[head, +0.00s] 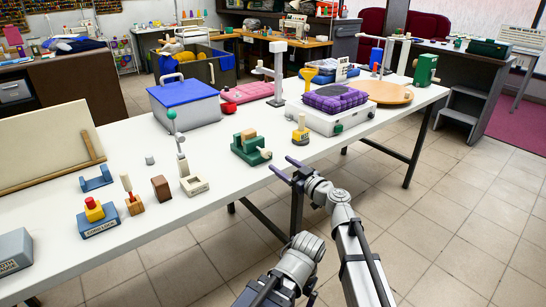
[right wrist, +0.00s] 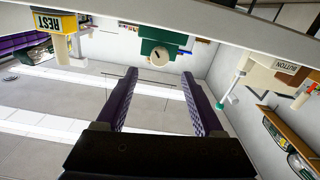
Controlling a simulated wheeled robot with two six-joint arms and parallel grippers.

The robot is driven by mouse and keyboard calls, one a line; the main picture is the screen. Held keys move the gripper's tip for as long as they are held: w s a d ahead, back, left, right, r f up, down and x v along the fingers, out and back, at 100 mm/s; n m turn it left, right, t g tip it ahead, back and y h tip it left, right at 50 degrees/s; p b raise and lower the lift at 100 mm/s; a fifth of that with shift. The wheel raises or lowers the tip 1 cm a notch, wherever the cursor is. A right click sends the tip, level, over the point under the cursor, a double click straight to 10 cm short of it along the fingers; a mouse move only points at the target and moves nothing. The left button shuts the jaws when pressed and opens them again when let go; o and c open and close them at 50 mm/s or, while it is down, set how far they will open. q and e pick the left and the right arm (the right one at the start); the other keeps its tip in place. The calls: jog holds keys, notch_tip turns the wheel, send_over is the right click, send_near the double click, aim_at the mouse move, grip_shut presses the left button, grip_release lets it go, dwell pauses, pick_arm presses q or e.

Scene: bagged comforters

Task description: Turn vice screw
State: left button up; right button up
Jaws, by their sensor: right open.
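The green vice (head: 246,150) stands near the front edge of the white table in the head view, with a wood-coloured piece on top. In the right wrist view the vice (right wrist: 160,34) hangs upside down at the top centre, with a round, pale screw end (right wrist: 161,56) facing me. My right gripper (head: 282,166) is just off the table's front edge, right of and nearer than the vice. Its two dark fingers (right wrist: 160,76) are spread, empty and apart from the screw. My left gripper does not show; only part of an arm shows at the bottom.
A yellow REST block (right wrist: 54,23) stands to one side of the vice, a pale BUTTON base (right wrist: 276,72) to the other. A white case (head: 324,121) with a purple bundle stands farther right.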

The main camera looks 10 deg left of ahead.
aim_at(268, 155)
jog(key=x, duration=0.7)
jog(key=shift+w+a, duration=0.2)
grip_shut()
dwell(0.4)
